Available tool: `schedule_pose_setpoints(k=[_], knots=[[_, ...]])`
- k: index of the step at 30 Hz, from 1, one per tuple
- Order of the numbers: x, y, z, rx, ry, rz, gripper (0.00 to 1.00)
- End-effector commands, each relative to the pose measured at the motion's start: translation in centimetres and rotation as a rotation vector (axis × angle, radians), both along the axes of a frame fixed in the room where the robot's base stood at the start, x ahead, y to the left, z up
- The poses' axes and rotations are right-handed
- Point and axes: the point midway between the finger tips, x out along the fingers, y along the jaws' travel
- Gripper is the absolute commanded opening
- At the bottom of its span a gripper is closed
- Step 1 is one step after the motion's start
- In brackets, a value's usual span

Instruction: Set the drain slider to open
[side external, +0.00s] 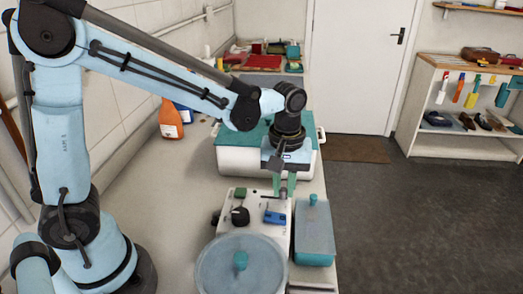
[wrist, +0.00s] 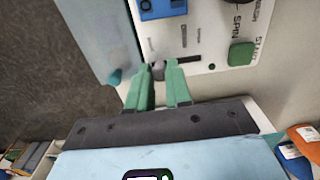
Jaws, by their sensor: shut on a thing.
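The drain slider's small grey knob (wrist: 158,70) shows in the wrist view between my green fingertips, at the end of a dark slot (wrist: 186,68) in the white control panel (wrist: 205,40). My gripper (wrist: 158,74) is shut on this knob. In the side view my gripper (side external: 284,190) points down at the far right part of the panel (side external: 257,205), where the fingers largely hide the knob. The labels beside the slot are too small to read, so I cannot tell which end is open.
A blue switch (side external: 275,217), a black dial (side external: 240,216) and a green button (side external: 240,192) are on the same panel.

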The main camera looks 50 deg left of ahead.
Motion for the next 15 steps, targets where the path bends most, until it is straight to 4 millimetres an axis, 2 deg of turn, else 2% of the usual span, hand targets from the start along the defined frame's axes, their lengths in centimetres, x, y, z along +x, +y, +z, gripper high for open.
schedule_pose_setpoints(k=[4,10,15], knots=[[-0.3,0.3,0.0,0.000,0.000,0.001,0.00],[-2.2,2.3,0.1,0.000,0.000,0.004,0.00],[-3.1,3.2,0.0,0.001,0.000,0.002,0.00]])
